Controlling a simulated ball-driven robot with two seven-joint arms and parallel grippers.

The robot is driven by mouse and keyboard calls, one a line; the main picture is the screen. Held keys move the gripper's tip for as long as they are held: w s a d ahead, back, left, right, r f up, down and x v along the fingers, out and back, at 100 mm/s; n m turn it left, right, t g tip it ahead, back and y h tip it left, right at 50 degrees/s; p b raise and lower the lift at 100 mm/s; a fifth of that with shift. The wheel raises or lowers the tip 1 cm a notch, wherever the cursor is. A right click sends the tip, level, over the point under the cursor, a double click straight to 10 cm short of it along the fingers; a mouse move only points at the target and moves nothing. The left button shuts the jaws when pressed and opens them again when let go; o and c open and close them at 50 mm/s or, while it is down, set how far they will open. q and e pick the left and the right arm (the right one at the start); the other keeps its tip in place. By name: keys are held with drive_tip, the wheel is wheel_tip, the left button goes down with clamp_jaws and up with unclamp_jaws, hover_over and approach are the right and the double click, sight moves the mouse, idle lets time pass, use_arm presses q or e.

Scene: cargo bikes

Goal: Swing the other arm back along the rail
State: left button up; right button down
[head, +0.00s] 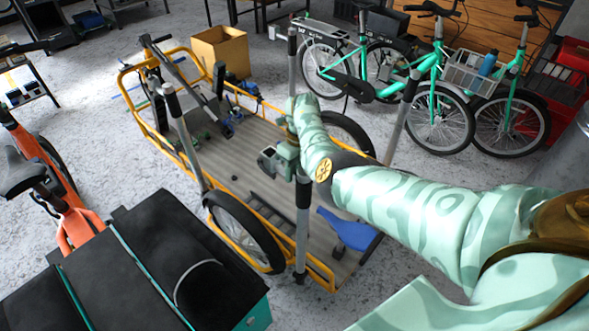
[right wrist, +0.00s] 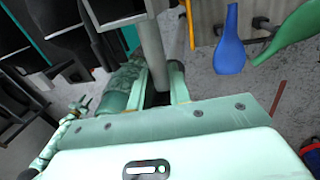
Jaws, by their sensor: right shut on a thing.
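My right gripper (head: 282,160) is shut on an upright grey post (head: 303,225) at the near side of the yellow-railed cargo bed. In the right wrist view the post (right wrist: 152,60) stands between the two green fingers (right wrist: 155,90). The yellow rail (head: 268,225) runs around the grey bed (head: 262,165). Other grey posts stand at the near left (head: 183,135) and far right (head: 402,120) of the bed. A dark slanted bar (head: 182,68) crosses the bed's far left end.
A blue saddle (head: 347,230) lies at the bed's right end. A black wheel (head: 240,230) stands against its near side. A black box (head: 135,265) fills the lower left, beside an orange bike (head: 72,215). Green bikes (head: 415,85) and a cardboard box (head: 219,50) stand behind.

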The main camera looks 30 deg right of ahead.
drive_tip(key=shift+a+n, duration=0.1)
drive_tip(key=shift+n, duration=0.2)
drive_tip(key=c, duration=1.3)
unclamp_jaws()
drive_tip(key=d+r+p, duration=0.1)
drive_tip(key=r+p, duration=0.2)
drive_tip(key=r, duration=0.5)
drive_tip(key=w+d+r+p, duration=0.1)
drive_tip(key=d+r+p, duration=0.1)
drive_tip(key=r, duration=0.6)
drive_tip(key=shift+p, duration=0.6)
